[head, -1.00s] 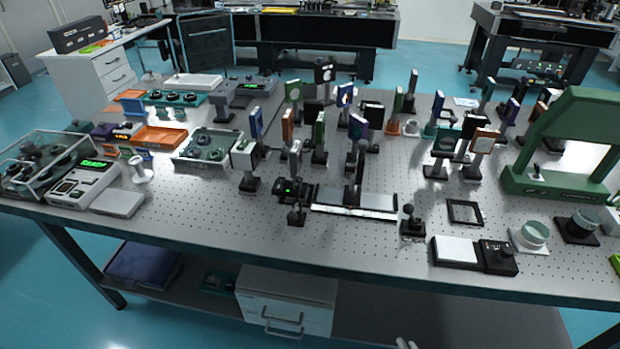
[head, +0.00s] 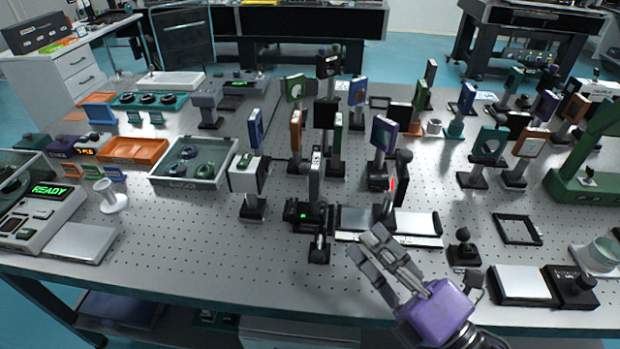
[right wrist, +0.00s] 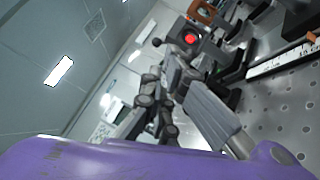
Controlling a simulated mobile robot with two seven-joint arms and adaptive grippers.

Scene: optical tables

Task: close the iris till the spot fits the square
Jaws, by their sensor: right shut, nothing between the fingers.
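A dark upright plate (head: 403,172) stands near the right part of a short rail (head: 356,236), seen nearly edge-on, with a red glow along its left side. In the right wrist view a dark square mount (right wrist: 207,44) shows a round red spot (right wrist: 191,39). A small dark ball (right wrist: 156,42) sticks out at its left. I cannot tell which part is the iris and which bears the square. My right gripper (head: 368,246), with a purple body, is shut and empty, in front of the rail, apart from the mount. My left gripper is not in view.
A black box with a green light (head: 302,215) sits at the rail's left end. Several optics posts crowd behind.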

